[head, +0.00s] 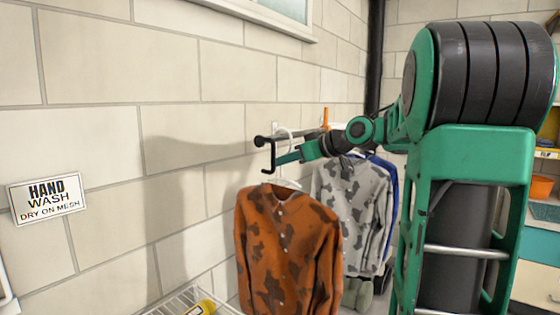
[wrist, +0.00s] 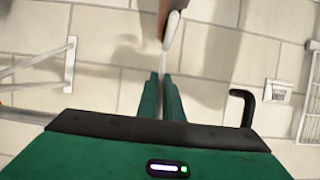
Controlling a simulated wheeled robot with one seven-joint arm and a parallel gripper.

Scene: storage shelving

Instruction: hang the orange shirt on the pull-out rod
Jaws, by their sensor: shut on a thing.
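The orange shirt (head: 287,250) with dark patches hangs upright on a white hanger (head: 286,182) in the head view. My gripper (head: 281,160) is shut on the hanger near its neck, above the collar. In the wrist view the white hanger (wrist: 171,32) runs from between my fingertips (wrist: 162,78), with a bit of the shirt (wrist: 177,6) at the top edge. The black pull-out rod (head: 262,140) has a downturned end beside my gripper. Its bent end (wrist: 243,104) is right of my fingers in the wrist view. I cannot tell whether the hanger's hook is over the rod.
A grey patterned shirt (head: 350,200) and a blue garment (head: 388,205) hang behind, to the right. A wire rack (head: 178,303) with a yellow item (head: 204,307) is below left. A hand-wash sign (head: 46,197) is on the block wall. Clear space lies left of the orange shirt.

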